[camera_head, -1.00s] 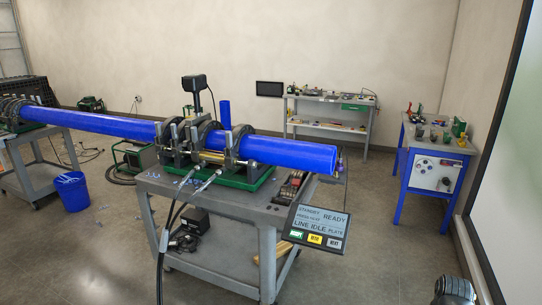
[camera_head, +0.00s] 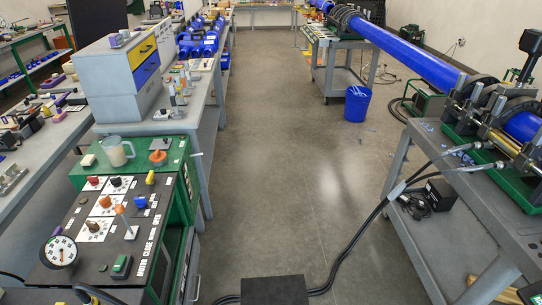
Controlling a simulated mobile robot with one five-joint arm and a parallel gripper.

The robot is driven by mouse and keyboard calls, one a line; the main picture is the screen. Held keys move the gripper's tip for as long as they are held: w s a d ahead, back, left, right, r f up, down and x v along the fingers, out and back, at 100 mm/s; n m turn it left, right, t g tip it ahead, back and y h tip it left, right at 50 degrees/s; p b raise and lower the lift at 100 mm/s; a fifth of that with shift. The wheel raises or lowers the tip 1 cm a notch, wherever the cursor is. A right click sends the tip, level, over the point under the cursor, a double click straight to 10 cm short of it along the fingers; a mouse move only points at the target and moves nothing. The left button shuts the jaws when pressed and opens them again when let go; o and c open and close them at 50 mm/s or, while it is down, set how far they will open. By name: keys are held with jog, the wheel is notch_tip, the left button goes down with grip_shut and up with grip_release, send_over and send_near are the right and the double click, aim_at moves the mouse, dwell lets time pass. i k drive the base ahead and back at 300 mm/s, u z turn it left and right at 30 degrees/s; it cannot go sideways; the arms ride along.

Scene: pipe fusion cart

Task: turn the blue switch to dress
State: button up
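The blue switch (camera_head: 140,202) is a small knob on the sloped dark control panel (camera_head: 88,240) at the left of the head view. It sits near the panel's right edge, below a yellow knob (camera_head: 151,177). Its exact pointer direction and the small lettering around it are too small to read, so I cannot tell which position it is in. My gripper is not in view.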

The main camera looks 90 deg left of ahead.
aim_at(141, 202)
jog(key=u, duration=1.9)
jog(key=i, duration=1.25)
jog(key=u, duration=3.6)
jog(key=i, duration=1.05)
jog(key=u, duration=0.05)
